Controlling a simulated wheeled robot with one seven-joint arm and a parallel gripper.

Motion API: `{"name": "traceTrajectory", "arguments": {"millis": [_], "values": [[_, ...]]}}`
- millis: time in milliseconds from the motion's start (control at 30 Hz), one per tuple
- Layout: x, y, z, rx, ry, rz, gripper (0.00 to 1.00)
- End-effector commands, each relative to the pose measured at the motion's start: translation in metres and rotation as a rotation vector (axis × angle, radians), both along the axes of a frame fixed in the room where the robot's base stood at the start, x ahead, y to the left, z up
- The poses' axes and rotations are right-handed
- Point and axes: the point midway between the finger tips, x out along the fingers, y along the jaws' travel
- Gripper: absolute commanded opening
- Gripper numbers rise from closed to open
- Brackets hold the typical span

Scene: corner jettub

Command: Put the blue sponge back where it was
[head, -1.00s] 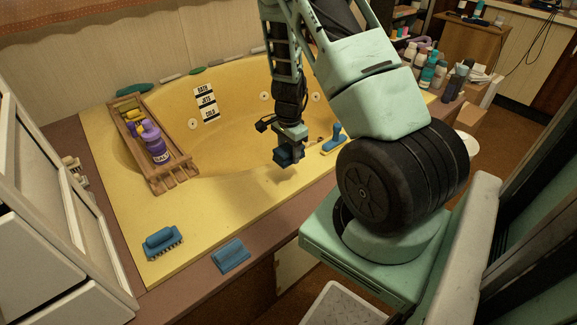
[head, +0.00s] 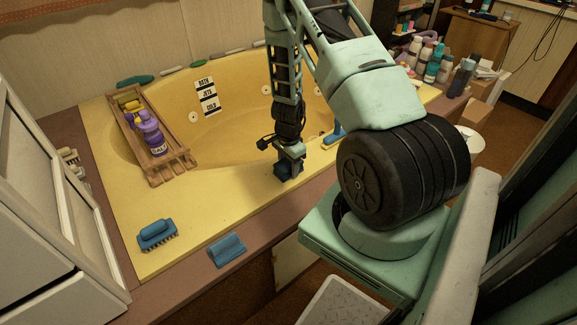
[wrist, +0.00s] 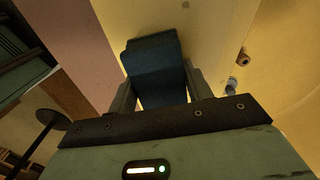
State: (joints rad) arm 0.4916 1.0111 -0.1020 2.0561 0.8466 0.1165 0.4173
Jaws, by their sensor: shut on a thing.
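My gripper (head: 288,164) is shut on a dark blue block, the blue sponge (head: 287,171). In the head view it is at the near edge of the yellow tub (head: 230,188), low over the rim. Whether the sponge touches the rim I cannot tell. In the wrist view the sponge (wrist: 155,70) sits between my two fingers, over the yellow rim close to its border with the brownish-pink ledge.
A blue brush (head: 157,235) lies on the yellow rim at the front left. Another blue block (head: 227,250) lies on the ledge (head: 190,272). A wooden caddy (head: 168,172) holds a purple bottle (head: 152,138). A blue-handled item (head: 335,134) stands right of my gripper.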

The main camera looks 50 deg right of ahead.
Motion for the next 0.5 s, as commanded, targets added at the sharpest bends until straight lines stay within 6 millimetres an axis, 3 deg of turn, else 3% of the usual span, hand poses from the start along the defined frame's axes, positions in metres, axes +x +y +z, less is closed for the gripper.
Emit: {"name": "traceTrajectory", "arguments": {"millis": [267,300,333,367,500], "values": [[0.0000,-0.0002,-0.0028,0.000,0.000,0.000,0.28],[0.0001,-0.0002,-0.0016,0.000,-0.001,0.000,0.58],[0.0001,-0.0002,-0.0014,0.000,-0.001,0.000,0.67],[0.0001,-0.0002,-0.0013,0.000,-0.001,0.000,0.72],[0.0001,-0.0003,-0.0013,0.000,0.000,0.000,0.72]]}}
